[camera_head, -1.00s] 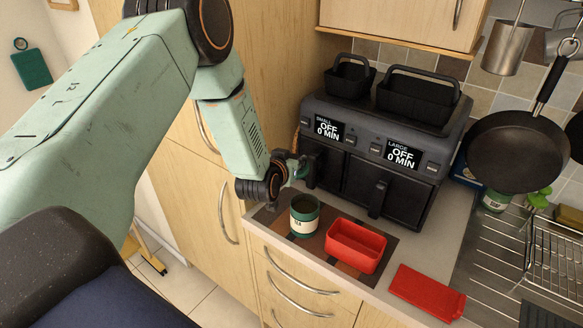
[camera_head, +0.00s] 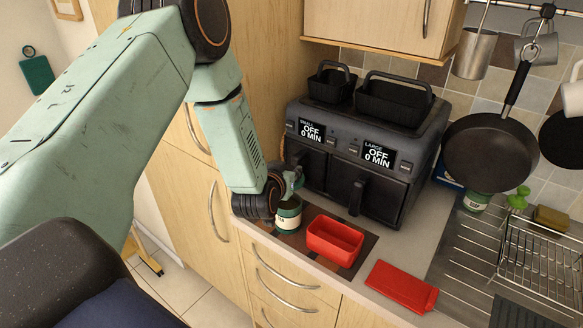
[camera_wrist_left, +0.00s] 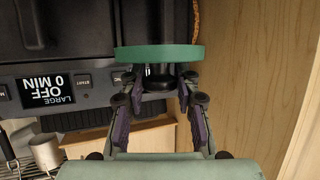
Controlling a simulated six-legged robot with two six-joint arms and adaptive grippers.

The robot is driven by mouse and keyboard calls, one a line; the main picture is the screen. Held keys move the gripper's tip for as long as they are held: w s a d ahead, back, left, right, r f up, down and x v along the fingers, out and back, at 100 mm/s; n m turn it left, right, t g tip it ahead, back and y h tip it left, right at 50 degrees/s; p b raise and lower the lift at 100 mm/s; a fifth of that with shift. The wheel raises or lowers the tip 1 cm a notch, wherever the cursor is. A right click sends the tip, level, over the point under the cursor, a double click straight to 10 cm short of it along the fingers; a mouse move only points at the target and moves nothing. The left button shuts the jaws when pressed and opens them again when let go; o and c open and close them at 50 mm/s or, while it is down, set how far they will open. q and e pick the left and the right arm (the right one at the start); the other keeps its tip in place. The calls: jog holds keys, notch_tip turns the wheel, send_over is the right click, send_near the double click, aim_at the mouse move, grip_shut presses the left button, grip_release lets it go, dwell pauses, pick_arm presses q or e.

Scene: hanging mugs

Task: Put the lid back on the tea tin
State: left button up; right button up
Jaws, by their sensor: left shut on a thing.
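The tea tin (camera_head: 288,222), green with a pale label, stands on the dark patterned mat at the counter's left end. My left gripper (camera_head: 288,182) is directly above it and covers its top in the head view. In the left wrist view my left gripper (camera_wrist_left: 158,85) is shut on the round green lid (camera_wrist_left: 157,57), held by a dark knob between the fingertips. The tin is not seen in the wrist view. Whether the lid touches the tin's rim cannot be told. My right gripper is not in view.
A red open box (camera_head: 335,240) stands just right of the tin, and a flat red piece (camera_head: 401,287) lies further right. The black air fryer (camera_head: 350,165) rises close behind the tin. The sink drainer and dish rack (camera_head: 545,255) are at the right.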

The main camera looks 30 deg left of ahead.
pick_arm(q)
jog(key=shift+w+a+f, duration=0.15)
jog(key=shift+a+f, duration=0.05)
jog(key=shift+a, duration=0.1)
jog(key=shift+w+f, duration=0.25)
jog(key=shift+s+d+f+b, duration=0.15)
jog(key=shift+s+f+b, duration=0.25)
jog(key=shift+b, duration=0.25)
jog(key=shift+f+b, duration=0.3)
jog(key=shift+f, duration=0.05)
jog(key=f+b, duration=0.2)
jog(key=f, duration=0.1)
jog(key=f+b, duration=0.1)
jog(key=f, duration=0.1)
jog(key=shift+w+a+f+b, duration=0.2)
jog(key=shift+w+b, duration=0.1)
jog(key=shift+b, duration=0.1)
jog(key=shift+d, duration=0.1)
